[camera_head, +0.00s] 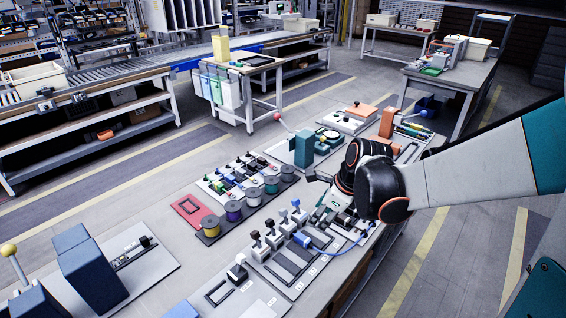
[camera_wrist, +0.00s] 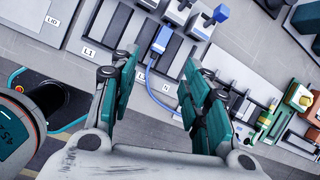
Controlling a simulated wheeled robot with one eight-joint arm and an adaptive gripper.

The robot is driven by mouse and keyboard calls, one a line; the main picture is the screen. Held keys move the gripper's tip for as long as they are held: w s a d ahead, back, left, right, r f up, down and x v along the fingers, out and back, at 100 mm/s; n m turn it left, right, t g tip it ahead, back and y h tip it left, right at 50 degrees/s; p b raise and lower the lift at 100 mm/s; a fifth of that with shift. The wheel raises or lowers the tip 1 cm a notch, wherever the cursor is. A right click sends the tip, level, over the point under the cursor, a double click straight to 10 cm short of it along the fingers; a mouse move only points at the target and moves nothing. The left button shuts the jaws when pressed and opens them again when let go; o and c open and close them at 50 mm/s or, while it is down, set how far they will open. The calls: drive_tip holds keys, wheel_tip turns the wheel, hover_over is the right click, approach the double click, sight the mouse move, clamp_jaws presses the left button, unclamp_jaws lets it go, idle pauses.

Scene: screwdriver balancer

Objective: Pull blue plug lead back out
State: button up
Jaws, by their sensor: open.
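My gripper (camera_wrist: 161,64) is open, with one teal finger on each side of the plug and lead in the picture. I cannot tell how high the fingers are above the panel. In the head view the blue plug (camera_head: 303,240) is on the panel at the near part of the bench, and its lead runs right, toward my arm. My fingers are mostly hidden there behind my wrist.
Lever switches (camera_head: 275,238) stand along the panel's back edge, close to the plug. One has a blue knob (camera_wrist: 221,13). Several wire spools (camera_head: 252,196) stand farther back. Green and orange parts (camera_wrist: 265,119) lie right of my gripper in the wrist view.

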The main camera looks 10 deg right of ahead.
wheel_tip(320, 180, down, 2)
drive_tip(key=w+m, duration=0.2)
drive_tip(key=m+b, duration=0.1)
drive_tip(key=b, duration=0.4)
approach(305, 239)
drive_tip(key=shift+y, duration=0.3)
drive_tip(key=x, duration=0.9)
drive_tip(key=shift+w+r, duration=0.15)
drive_tip(key=shift+w, duration=0.2)
clamp_jaws()
drive_tip(key=c, duration=1)
unclamp_jaws()
drive_tip(key=shift+s+d, duration=0.15)
drive_tip(key=shift+s, duration=0.05)
clamp_jaws()
drive_tip(key=shift+s+d, duration=0.2)
drive_tip(key=shift+s, duration=0.05)
